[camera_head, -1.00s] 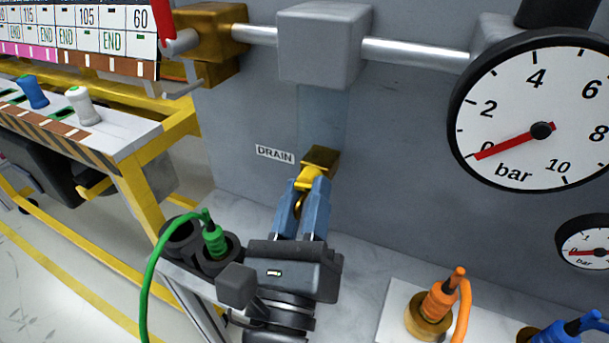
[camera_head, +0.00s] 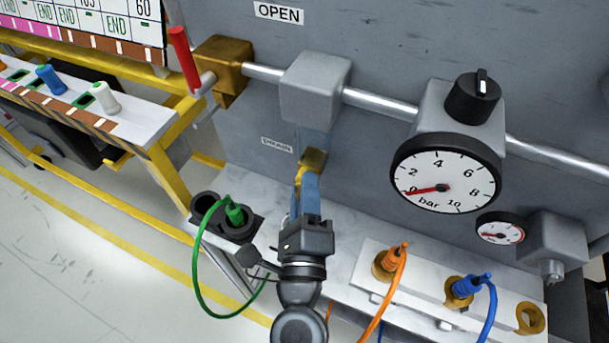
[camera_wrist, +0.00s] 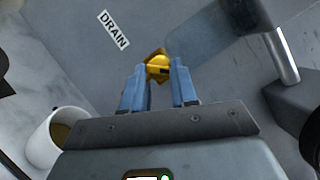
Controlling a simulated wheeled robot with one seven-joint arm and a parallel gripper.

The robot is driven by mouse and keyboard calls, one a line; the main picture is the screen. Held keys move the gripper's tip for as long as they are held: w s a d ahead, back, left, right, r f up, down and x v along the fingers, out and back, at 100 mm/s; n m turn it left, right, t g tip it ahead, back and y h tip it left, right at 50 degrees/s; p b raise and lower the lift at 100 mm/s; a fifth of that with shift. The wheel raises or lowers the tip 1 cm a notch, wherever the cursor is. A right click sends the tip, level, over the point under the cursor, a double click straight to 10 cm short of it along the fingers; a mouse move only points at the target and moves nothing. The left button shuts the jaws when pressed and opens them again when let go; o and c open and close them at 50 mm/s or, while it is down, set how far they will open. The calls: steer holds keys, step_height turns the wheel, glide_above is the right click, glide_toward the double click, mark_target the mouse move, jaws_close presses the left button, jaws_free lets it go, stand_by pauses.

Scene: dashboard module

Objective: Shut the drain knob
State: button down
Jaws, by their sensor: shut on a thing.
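The yellow drain knob (camera_head: 301,174) sits on a brass block (camera_head: 314,159) on the grey panel, beside the DRAIN label (camera_head: 277,145). In the wrist view the knob (camera_wrist: 158,65) shows between the tips of two blue fingers, with the DRAIN label (camera_wrist: 114,30) to its upper left. My gripper (camera_head: 307,183) is shut on the knob. The fingers hide part of the knob in the head view, and I cannot tell its exact turn angle.
A green-corded plug (camera_head: 235,212) stands in a dark double holder left of my gripper. Orange (camera_head: 392,258) and blue (camera_head: 461,288) corded plugs sit on a white ledge to the right. A red-handled valve (camera_head: 185,60), pipe and pressure gauge (camera_head: 444,173) are above.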

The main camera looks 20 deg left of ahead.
steer(key=shift+n+g+p, duration=0.3)
steer(key=shift+p, duration=0.1)
steer(key=c, duration=0.9)
jaws_free()
steer(key=shift+b+v, duration=0.95)
steer(key=shift+v, duration=2.95)
steer(key=shift+o, duration=0.2)
steer(key=shift+f, duration=0.1)
